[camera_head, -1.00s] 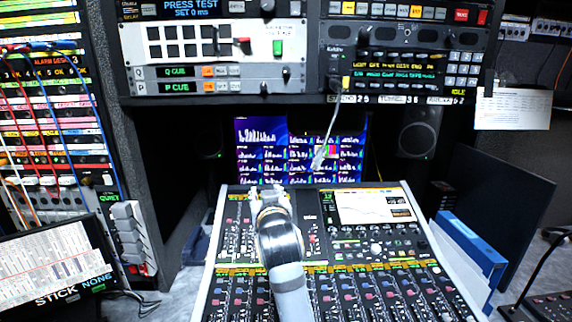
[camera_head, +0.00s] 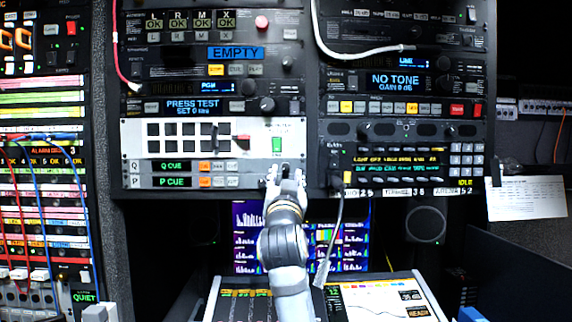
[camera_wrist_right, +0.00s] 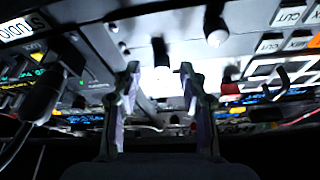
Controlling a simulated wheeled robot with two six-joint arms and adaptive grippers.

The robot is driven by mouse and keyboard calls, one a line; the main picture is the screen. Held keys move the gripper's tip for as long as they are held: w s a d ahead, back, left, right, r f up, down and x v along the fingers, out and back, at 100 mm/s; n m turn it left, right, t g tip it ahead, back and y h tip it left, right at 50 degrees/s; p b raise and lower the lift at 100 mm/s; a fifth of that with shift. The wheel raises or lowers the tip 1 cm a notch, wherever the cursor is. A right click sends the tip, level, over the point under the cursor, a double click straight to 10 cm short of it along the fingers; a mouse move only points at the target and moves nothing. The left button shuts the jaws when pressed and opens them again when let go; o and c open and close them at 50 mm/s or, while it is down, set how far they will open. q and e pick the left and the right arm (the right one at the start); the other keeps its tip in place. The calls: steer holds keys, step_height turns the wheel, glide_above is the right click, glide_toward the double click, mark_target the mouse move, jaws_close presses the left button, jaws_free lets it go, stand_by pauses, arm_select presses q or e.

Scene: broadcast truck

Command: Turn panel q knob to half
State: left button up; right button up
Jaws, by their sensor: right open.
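The knob's setting is unreadable. My left gripper is not in view.
Panel P (camera_head: 190,182), with a "P CUE" display, lies directly below. A grey cable (camera_head: 339,225) hangs to the right. Monitors (camera_head: 345,250) and a mixing desk (camera_head: 213,300) are below.

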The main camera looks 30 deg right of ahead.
steer(key=shift+w+d+r, duration=0.3)
steer(key=shift+w+r, duration=0.15)
steer(key=shift+w+d, duration=0.2)
steer(key=shift+w, duration=0.2)
steer(key=shift+c, duration=0.6)
jaws_close()
